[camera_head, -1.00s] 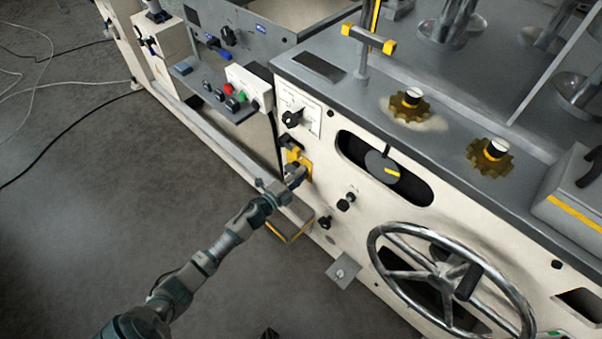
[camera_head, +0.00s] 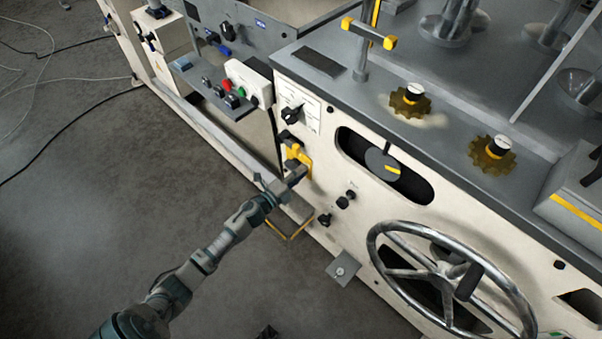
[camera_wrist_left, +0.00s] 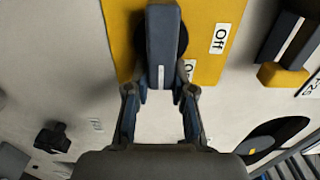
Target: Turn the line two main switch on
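A yellow switch plate (camera_head: 300,157) with a dark handle is on the cream machine front in the head view. My left gripper (camera_head: 293,178) is at this handle. In the left wrist view its fingers (camera_wrist_left: 162,98) lie on either side of the handle's near end and appear closed on it. A second dark-handled switch (camera_wrist_left: 290,42) sits to the right there. I cannot read which switch is line two. My right gripper is not clearly visible.
A rotary knob (camera_head: 291,115) is above the switches. Small black knobs (camera_head: 345,200) and a large handwheel (camera_head: 450,280) are to the right. A button box (camera_head: 240,85) juts out at the upper left. Open floor (camera_head: 90,210) lies on the left.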

